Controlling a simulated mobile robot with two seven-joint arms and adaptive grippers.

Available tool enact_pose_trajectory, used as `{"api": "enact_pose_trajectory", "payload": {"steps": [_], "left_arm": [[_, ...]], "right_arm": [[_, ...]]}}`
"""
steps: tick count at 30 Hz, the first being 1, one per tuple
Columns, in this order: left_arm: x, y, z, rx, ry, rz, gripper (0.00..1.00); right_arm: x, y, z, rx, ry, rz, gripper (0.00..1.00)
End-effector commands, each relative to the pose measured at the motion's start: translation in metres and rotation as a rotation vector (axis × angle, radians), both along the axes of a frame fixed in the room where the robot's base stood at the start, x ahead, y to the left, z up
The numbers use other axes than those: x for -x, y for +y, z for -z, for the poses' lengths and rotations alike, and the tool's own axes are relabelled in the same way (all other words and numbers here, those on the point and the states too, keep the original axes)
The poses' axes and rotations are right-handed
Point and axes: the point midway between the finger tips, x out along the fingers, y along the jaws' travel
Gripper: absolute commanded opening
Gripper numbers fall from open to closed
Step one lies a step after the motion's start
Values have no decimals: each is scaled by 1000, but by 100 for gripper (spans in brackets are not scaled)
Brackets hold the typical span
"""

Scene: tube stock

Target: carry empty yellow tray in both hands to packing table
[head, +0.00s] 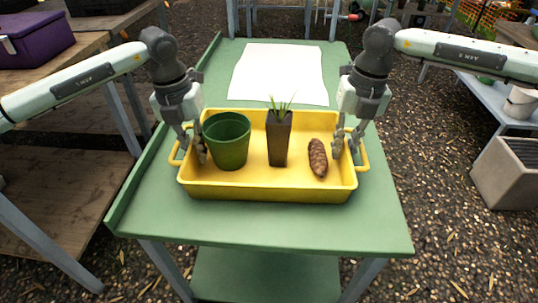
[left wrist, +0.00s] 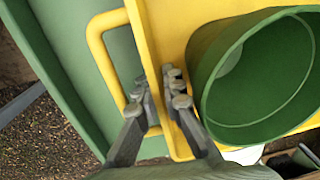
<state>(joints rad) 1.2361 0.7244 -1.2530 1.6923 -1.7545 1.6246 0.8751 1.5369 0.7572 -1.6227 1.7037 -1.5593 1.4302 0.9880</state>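The yellow tray (head: 265,190) lies on the green cart top, level, with a loop handle at each end. It is not empty: a green pot (head: 228,158), a dark square pot with a green plant (head: 279,145) and a brown cone (head: 318,158) are in it. My left gripper (head: 193,148) straddles the tray's left wall by the handle; in the left wrist view its fingers (left wrist: 158,88) close on the wall, one outside, one inside. My right gripper (head: 346,145) straddles the right wall the same way, seen only in the head view.
A white sheet (head: 280,73) lies behind the tray on the green cart (head: 260,225). A wooden bench with a purple box (head: 38,38) stands at left. A grey planter (head: 508,172) and a grey-blue table (head: 498,97) stand at right, on gravel.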

Motion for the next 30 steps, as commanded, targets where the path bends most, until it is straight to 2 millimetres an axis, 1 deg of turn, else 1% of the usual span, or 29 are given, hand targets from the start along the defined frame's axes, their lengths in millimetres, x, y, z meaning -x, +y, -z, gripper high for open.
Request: {"api": "enact_pose_trajectory", "payload": {"steps": [1,3,4,5,18,22,26,30], "left_arm": [[0,0,0,0,0,0,8],[0,0,0,0,0,0,0],[0,0,0,0,0,0,0],[0,0,0,0,0,0,0],[0,0,0,0,1,-1,0],[0,0,-3,0,-1,-1,0],[0,0,-11,0,-1,-1,0],[0,0,-25,0,-1,-1,0]], "right_arm": [[0,0,0,0,0,0,13],[0,0,0,0,0,0,4],[0,0,0,0,0,0,0],[0,0,0,0,0,0,0],[0,0,-1,0,0,0,0],[-1,0,-3,-1,-2,0,0],[-1,0,-11,-1,-2,0,0],[-1,0,-25,-1,-2,0,0]]}}
